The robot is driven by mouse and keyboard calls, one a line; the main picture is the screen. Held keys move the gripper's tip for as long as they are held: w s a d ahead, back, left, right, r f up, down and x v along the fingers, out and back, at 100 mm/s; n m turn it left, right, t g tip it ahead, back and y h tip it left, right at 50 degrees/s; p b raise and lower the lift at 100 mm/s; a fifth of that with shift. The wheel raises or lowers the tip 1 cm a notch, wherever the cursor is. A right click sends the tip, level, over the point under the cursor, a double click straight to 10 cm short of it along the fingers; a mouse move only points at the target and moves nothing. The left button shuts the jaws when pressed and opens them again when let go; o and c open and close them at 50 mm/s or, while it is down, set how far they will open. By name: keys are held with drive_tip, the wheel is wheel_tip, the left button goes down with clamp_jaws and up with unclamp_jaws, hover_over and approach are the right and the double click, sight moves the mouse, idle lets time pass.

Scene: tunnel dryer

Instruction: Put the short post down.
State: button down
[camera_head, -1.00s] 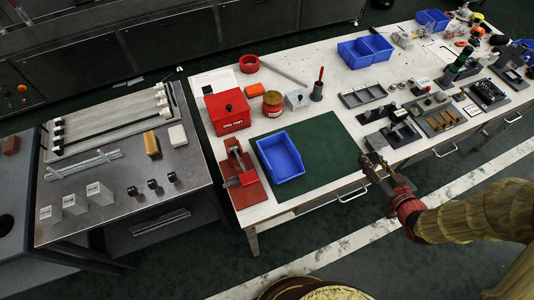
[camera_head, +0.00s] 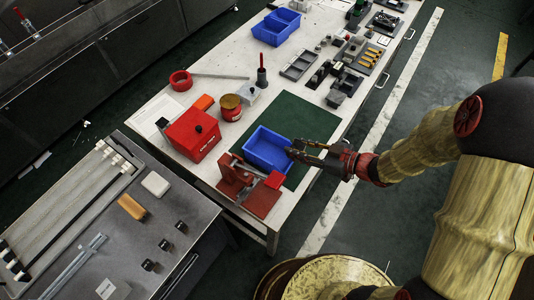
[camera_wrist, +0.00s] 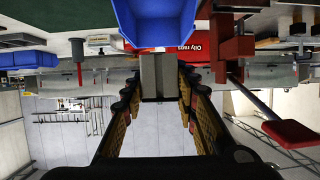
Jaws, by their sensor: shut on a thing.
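My gripper (camera_head: 297,149) is in the head view beside the right edge of the blue bin (camera_head: 250,158), over the green mat (camera_head: 305,112). In the wrist view, my gripper (camera_wrist: 158,88) has its two fingers on either side of a grey block-like piece, the short post (camera_wrist: 158,72), and is shut on it. The post's far end overlaps the blue bin (camera_wrist: 155,22) in that picture, and I cannot tell whether they touch. In the head view the post is too small to make out clearly.
Dark fixtures (camera_head: 344,84) stand toward the bench's far right. The green mat is bare behind the bin. A grey table (camera_head: 195,220) stands at left.

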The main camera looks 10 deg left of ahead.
drive_tip(key=f+b+x, duration=0.1)
drive_tip(key=b+x, duration=0.1)
drive_tip(key=x, duration=0.5)
drive_tip(key=b, duration=0.3)
hover_over(270, 156)
wheel_tip(270, 156, down, 4)
drive_tip(key=shift+f, duration=0.25)
drive_tip(key=shift+a+f+b, duration=0.15)
drive_tip(key=shift+f+b, duration=0.75)
drive_tip(key=shift+f, duration=0.85)
drive_tip(key=shift+f, duration=0.15)
drive_tip(key=c, duration=1.4)
unclamp_jaws()
drive_tip(key=shift+r, duration=0.25)
drive_tip(key=p+v, duration=0.4)
drive_tip(key=v, duration=0.8)
